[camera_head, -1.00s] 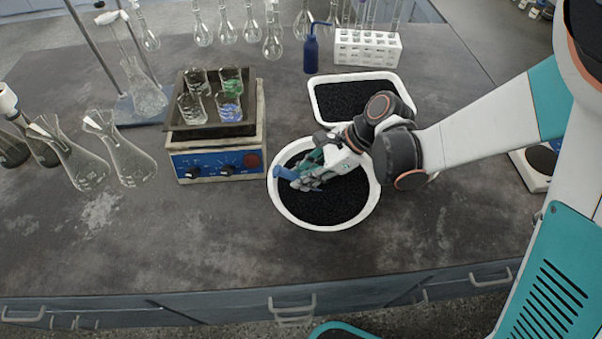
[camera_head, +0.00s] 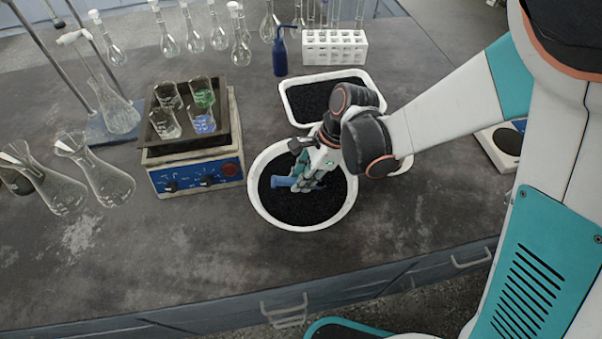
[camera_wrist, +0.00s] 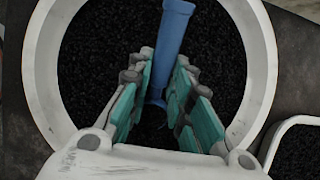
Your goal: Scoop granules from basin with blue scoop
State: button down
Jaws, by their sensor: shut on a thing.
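The blue scoop (camera_head: 284,182) is held in my gripper (camera_head: 303,178) over the round white basin (camera_head: 257,209). The basin is filled with black granules (camera_head: 310,208). In the wrist view, the scoop (camera_wrist: 173,35) extends away from between the teal fingers of my gripper (camera_wrist: 160,85), toward the top of the picture. The scoop lies over the granules (camera_wrist: 105,40) inside the white basin rim (camera_wrist: 262,65). Its lower end is hidden between the fingers, and I cannot tell whether granules are in it.
A rectangular white tray (camera_head: 372,86) of black granules stands behind the basin. A shaker (camera_head: 195,180) with beakers on top is at the left. Erlenmeyer flasks (camera_head: 105,180) stand farther left. A blue wash bottle (camera_head: 280,55) and white rack (camera_head: 335,45) are behind. The front bench is clear.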

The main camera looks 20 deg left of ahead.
aim_at(290, 179)
jog(key=shift+s+a+r+t+h+p, duration=0.2)
jog(key=shift+a+r+t+h+p, duration=0.1)
jog(key=shift+r+h, duration=0.2)
jog(key=shift+r+y, duration=0.25)
jog(key=shift+y, duration=0.05)
jog(key=shift+s+a+r+g+y, duration=0.15)
jog(key=shift+a+r+g+y, duration=0.05)
jog(key=shift+r+g+y, duration=0.35)
jog(key=shift+s+a+r+t+h+p, duration=0.3)
jog(key=shift+a+r+t+h+p, duration=0.3)
jog(key=shift+h, duration=0.45)
jog(key=shift+s+a+r+t+h+p, duration=0.1)
jog(key=shift+r+t+h+p, duration=0.15)
jog(key=shift+h, duration=0.25)
jog(key=shift+a+r+t+h+p, duration=0.15)
jog(key=shift+t+h+p, duration=0.15)
jog(key=shift+h, duration=0.2)
jog(key=shift+d, duration=0.15)
